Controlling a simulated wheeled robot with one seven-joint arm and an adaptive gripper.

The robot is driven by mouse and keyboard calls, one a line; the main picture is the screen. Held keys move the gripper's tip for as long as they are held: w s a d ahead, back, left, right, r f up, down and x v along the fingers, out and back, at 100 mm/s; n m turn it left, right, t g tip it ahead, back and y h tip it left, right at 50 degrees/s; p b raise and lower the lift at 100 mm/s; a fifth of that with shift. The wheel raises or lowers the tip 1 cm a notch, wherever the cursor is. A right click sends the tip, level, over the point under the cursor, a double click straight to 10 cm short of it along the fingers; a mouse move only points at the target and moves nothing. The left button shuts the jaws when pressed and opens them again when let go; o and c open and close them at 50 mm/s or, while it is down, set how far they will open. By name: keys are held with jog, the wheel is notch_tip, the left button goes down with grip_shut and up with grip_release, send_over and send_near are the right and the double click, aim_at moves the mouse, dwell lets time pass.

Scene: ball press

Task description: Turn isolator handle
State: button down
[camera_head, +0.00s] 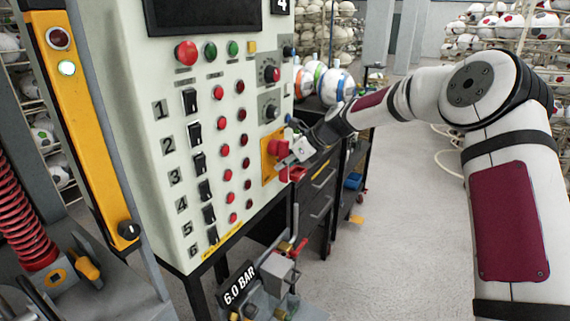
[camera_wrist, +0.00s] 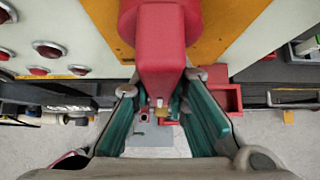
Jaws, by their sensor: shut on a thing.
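The red isolator handle (camera_wrist: 160,70) fills the top middle of the wrist view, on a round red base over a yellow plate (camera_wrist: 218,42). In the head view the red handle (camera_head: 277,147) sits on the yellow plate (camera_head: 268,170) at the lower right of the control panel. My gripper (camera_wrist: 160,108) has its two green-padded fingers on either side of the handle's lower end, shut on it. In the head view my gripper (camera_head: 296,150) reaches the handle from the right and partly hides it. The handle points downward in the wrist view.
The white control panel (camera_head: 140,100) carries numbered switches and red buttons left of the handle. A red button (camera_head: 186,53) is at its top. A dark drawer cabinet (camera_head: 318,195) stands below my gripper. The floor (camera_head: 400,220) to the right is mostly clear.

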jog(key=shift+f, duration=0.1)
dwell(0.4)
jog(key=c, duration=1.6)
grip_release()
jog(key=shift+o, duration=0.2)
jog(key=v, duration=1.2)
